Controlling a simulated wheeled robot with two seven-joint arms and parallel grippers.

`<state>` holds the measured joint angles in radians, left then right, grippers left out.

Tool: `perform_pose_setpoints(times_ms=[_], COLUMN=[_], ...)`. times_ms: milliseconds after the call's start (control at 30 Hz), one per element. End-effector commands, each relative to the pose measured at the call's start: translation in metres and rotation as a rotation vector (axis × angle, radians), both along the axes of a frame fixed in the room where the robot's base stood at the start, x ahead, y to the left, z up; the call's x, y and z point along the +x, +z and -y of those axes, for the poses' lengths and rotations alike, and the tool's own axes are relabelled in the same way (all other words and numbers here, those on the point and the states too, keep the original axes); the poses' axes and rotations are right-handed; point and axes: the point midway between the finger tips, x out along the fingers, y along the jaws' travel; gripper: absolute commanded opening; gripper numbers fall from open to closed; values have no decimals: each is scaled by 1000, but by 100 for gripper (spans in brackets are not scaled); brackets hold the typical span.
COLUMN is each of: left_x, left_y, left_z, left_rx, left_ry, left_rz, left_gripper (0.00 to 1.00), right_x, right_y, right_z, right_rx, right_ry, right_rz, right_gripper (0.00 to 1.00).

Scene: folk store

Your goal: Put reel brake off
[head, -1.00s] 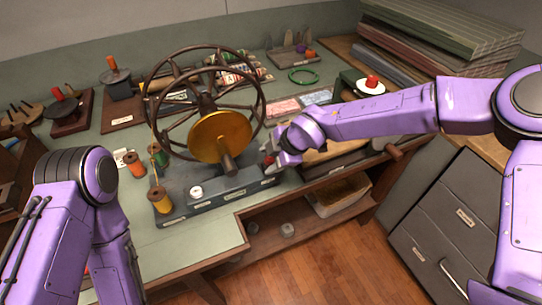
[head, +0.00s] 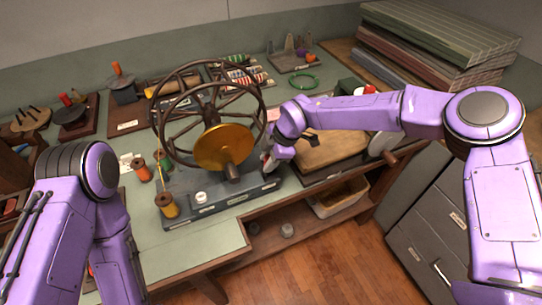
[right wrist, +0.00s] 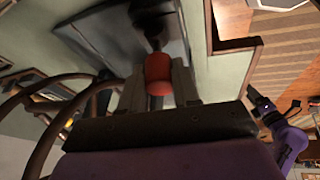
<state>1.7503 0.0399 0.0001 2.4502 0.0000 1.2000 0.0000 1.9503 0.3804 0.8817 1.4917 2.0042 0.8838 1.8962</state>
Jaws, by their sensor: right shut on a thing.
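The reel stand has a dark spoked wheel and a brass disc (head: 223,148) on a grey-blue base (head: 225,198) on the workbench. My right gripper (head: 267,162) is at the base's right end, beside the disc. In the right wrist view, the red knob (right wrist: 158,70) of a dark lever sits between the gripper's fingers, which are shut on it. The lever's foot is hard to make out. My left arm hangs at the lower left. A small purple arm with a dark end (right wrist: 263,104) shows in the right wrist view, too small to read its fingers.
Stacked boards (head: 440,45) are at the back right. A bin (head: 338,198) sits under the bench.

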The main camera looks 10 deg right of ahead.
Motion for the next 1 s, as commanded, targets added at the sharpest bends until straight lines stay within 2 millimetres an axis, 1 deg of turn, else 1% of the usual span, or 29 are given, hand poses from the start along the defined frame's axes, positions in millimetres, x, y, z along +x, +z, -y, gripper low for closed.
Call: perform_pose_setpoints(times_ms=[33, 100, 300, 500, 700, 1000], left_x=[0, 0, 0, 0, 0, 0], left_y=[4, 4, 0, -4, -6, -6], left_z=[0, 0, 0, 0, 0, 0], left_rx=[0, 0, 0, 0, 0, 0], left_ry=[0, 0, 0, 0, 0, 0], left_rz=[0, 0, 0, 0, 0, 0], left_gripper=[63, 63, 63, 63, 63, 63], right_x=[4, 8, 16, 22, 24, 25], right_y=[3, 2, 0, 0, 0, 1], right_z=[-2, -4, -8, -10, -10, -9], right_rx=[-8, -23, -62, -90, -102, -105], right_ry=[-2, -2, 1, 2, 3, 2], right_rz=[-31, -78, -200, -282, -321, -327], right_gripper=[0, 0, 0, 0, 0, 0])
